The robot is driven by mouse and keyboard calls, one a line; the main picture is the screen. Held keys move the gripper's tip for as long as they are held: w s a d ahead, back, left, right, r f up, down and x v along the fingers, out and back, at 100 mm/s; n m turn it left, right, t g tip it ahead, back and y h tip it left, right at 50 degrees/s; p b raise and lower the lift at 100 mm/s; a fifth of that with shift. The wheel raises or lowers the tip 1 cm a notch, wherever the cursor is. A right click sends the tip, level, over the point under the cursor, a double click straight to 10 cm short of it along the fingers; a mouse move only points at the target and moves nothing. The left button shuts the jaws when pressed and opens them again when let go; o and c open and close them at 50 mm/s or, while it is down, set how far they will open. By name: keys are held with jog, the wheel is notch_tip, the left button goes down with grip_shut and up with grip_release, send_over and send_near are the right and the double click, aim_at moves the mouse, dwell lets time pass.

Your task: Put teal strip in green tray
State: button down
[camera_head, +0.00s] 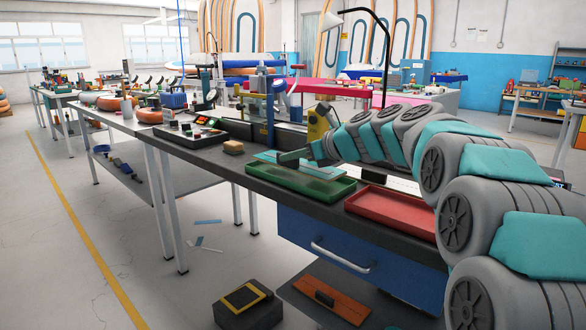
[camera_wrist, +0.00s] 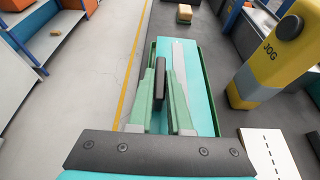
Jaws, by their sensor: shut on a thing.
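The teal strip (camera_head: 322,172) is a flat teal piece with a pale grey band along it. It shows in the wrist view (camera_wrist: 203,90) with green tray rim around it. The green tray (camera_head: 300,188) lies at the bench's front edge; its rim shows in the wrist view (camera_wrist: 151,60). My gripper (camera_head: 290,157) is over the tray's back part. In the wrist view my gripper (camera_wrist: 162,98) is closed around an upright dark piece that seems to be the strip's handle. The strip looks held over the tray; I cannot tell whether they touch.
A red tray (camera_head: 395,212) sits right of the green tray. A tan block (camera_head: 233,147) lies to the left. A yellow machine (camera_head: 318,122) stands behind my gripper, and a white sheet (camera_wrist: 270,150) lies near it. The bench edge drops to the floor in front.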

aim_at(300, 166)
jog(key=shift+w, duration=0.35)
jog(key=shift+s+f+b, duration=0.1)
jog(key=shift+f+b, duration=0.2)
jog(key=shift+f, duration=1.45)
jog(key=shift+f, duration=0.1)
jog(key=c, duration=0.8)
grip_release()
jog(key=shift+c, duration=0.2)
jog(key=shift+s+d+r, duration=0.1)
jog(key=shift+d+r, duration=0.15)
jog(key=v, duration=1.1)
jog(key=shift+s+d, duration=0.15)
jog(key=shift+s, duration=0.05)
